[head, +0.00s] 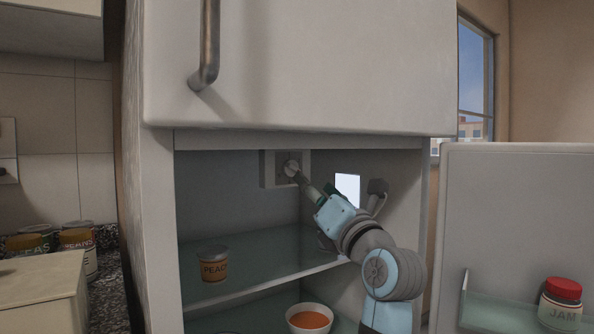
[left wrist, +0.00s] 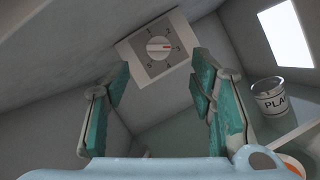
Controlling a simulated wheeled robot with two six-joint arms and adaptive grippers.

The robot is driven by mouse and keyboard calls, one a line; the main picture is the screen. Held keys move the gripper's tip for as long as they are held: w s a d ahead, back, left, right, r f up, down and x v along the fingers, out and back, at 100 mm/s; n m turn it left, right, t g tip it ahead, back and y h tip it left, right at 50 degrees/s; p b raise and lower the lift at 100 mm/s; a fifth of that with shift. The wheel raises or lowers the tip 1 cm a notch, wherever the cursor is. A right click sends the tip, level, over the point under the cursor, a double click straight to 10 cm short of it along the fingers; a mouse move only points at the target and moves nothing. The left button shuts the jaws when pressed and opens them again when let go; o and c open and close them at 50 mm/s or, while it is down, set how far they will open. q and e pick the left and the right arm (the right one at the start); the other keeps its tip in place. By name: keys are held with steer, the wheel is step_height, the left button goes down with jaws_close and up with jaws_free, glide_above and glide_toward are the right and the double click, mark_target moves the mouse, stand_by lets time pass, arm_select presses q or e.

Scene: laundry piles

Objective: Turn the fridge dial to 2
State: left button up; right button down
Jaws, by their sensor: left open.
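The fridge dial (head: 291,168) is a round pale knob on a plate at the top of the fridge's back wall. My left gripper (head: 308,186) is inside the fridge, just in front of the dial in the head view. In the left wrist view the gripper (left wrist: 159,76) has its teal fingers wide apart, with the dial ahead between them and nothing held. My right gripper is not in view.
A bowl of orange soup (head: 309,318) sits below. Another can (left wrist: 270,97) is right of the gripper. The open fridge door (head: 520,220) is at right, with a jam jar (head: 562,305).

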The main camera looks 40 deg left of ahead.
mark_target(296, 169)
arm_select(q)
steer(key=p+x, duration=0.1)
steer(key=x, duration=0.7)
steer(key=shift+a+p, duration=0.1)
steer(key=shift+p, duration=0.3)
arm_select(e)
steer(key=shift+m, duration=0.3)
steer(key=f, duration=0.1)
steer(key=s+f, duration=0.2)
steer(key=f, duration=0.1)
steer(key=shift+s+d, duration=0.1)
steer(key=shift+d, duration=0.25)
arm_select(q)
steer(key=shift+c, duration=0.2)
steer(key=shift+r, duration=0.1)
steer(key=c, duration=1.1)
steer(key=shift+a, duration=0.1)
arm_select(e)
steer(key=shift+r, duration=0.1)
